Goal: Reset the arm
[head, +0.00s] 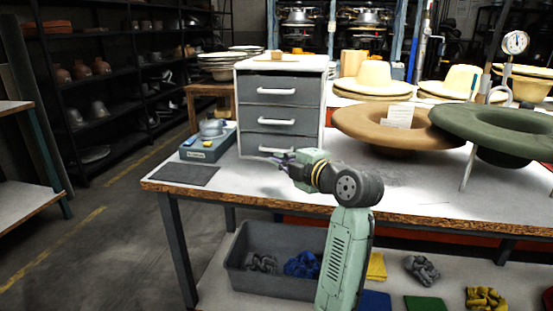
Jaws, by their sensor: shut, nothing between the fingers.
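My gripper (268,159) is at the end of my green and grey arm. It points left, above the table (250,189), in front of the bottom drawer of a grey and white drawer cabinet (327,90). The gripper is small in the head view. Its fingers are shut and hold nothing. My arm rises from below at the front of the table and bends left at the wrist. It hides part of the tabletop and part of the cabinet's lower front.
A blue-grey tray (205,155) and a dark mat (185,174) lie left of the gripper. A brown hat (385,128) and a green hat (505,128) stand at the right. A grey bin (275,285) and folded cloths are on the lower shelf. Dark shelves line the left.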

